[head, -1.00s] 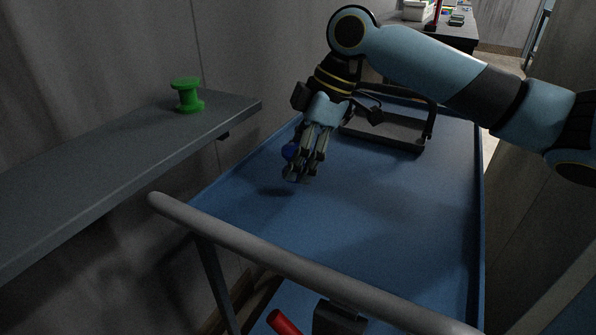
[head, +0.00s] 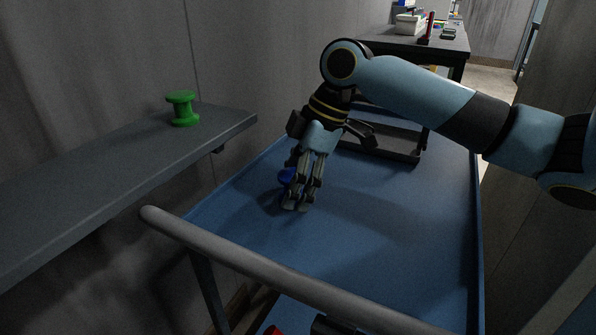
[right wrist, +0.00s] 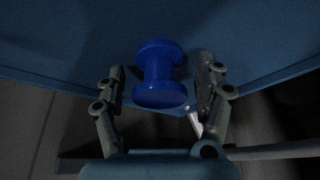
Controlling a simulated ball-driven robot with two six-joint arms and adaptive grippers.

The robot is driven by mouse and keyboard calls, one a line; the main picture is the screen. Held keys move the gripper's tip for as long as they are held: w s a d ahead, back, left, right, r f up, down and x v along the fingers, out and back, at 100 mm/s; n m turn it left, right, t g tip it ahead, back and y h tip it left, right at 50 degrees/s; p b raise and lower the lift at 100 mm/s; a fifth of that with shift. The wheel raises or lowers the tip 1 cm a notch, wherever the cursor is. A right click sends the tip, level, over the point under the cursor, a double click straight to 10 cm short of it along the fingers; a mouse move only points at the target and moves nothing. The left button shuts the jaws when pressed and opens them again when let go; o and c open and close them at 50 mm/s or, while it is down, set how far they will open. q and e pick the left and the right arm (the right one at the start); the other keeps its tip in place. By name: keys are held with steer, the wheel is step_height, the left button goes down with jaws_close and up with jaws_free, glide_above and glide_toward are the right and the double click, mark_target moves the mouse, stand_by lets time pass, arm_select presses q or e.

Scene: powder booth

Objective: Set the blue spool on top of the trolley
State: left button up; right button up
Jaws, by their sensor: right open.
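The blue spool (head: 286,175) is at the left side of the trolley's blue top (head: 390,230), partly hidden behind my right gripper (head: 297,203). In the right wrist view the spool (right wrist: 160,75) lies between the two fingers of my right gripper (right wrist: 161,78), against the blue surface. The fingers are open, with a narrow gap on each side of the spool. It appears to rest on the trolley top, though its lower contact is hidden. My left gripper is not in view.
A green spool (head: 182,107) stands on the grey wall shelf (head: 110,165) at left. A dark open-framed tray (head: 385,147) sits at the trolley's far end. The trolley's handle bar (head: 270,268) crosses the front. The right part of the trolley top is clear.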

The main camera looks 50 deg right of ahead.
steer(key=p+v, duration=0.4)
steer(key=v, duration=0.8)
steer(key=shift+d, duration=0.1)
